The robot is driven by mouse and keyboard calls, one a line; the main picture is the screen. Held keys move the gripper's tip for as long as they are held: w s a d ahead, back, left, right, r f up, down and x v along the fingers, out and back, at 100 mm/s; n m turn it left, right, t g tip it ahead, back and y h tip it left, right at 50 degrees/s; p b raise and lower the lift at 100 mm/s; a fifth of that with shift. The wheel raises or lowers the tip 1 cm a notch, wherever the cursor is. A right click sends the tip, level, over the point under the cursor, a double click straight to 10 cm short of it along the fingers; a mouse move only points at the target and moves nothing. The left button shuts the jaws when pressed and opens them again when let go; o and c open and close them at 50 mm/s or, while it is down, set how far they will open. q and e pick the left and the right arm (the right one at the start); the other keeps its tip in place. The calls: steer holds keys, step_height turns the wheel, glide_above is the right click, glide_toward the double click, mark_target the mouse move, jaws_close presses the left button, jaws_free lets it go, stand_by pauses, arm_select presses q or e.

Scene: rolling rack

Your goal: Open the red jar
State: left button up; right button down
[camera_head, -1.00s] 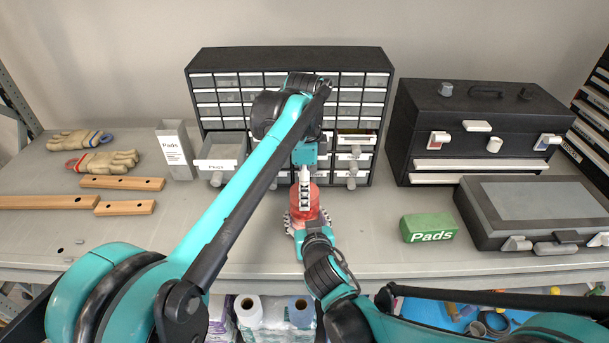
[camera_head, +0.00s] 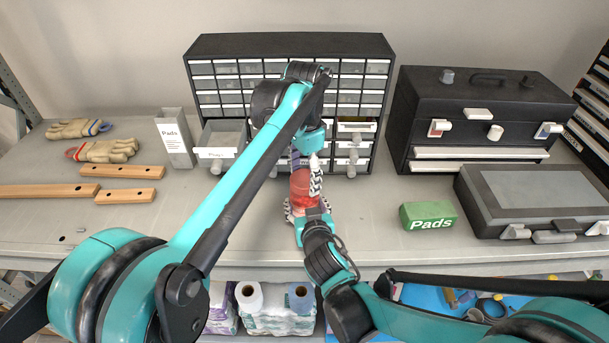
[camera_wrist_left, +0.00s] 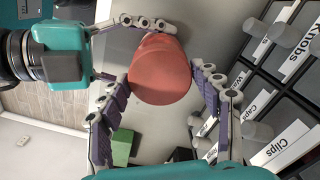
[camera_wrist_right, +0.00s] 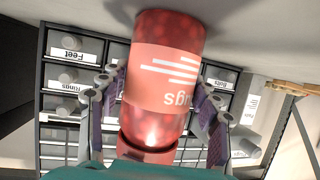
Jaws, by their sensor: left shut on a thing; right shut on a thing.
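The red jar (camera_head: 301,185) stands upright on the bench in front of the drawer cabinet; the right wrist view shows its see-through red body (camera_wrist_right: 165,75), with a pale-lettered label ending in "ugs". My left gripper (camera_head: 305,176) reaches down from above, shut with its fingers on both sides of the jar's red top (camera_wrist_left: 160,75). My right gripper (camera_wrist_right: 158,115) is shut around the jar's body from the front, low near the bench. The arms hide part of the jar. I cannot tell whether the lid is loose.
A drawer cabinet (camera_head: 230,45) stands behind, with a drawer (camera_head: 220,150) pulled out at its left. A green Pads box (camera_head: 428,215) and grey case (camera_head: 540,205) lie to the right, beside a black toolbox (camera_head: 480,110). Gloves (camera_head: 103,151) and wooden bars (camera_head: 122,171) lie left.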

mark_target(305, 178)
arm_select(q)
steer(key=n, duration=1.1)
steer(key=shift+n, duration=0.4)
steer(key=n, duration=0.3)
steer(key=shift+n, duration=0.3)
steer(key=shift+r, duration=0.15)
steer(key=shift+r, duration=0.95)
steer(key=shift+r, duration=2.05)
arm_select(e)
steer(key=shift+c, duration=1.5)
jaws_free()
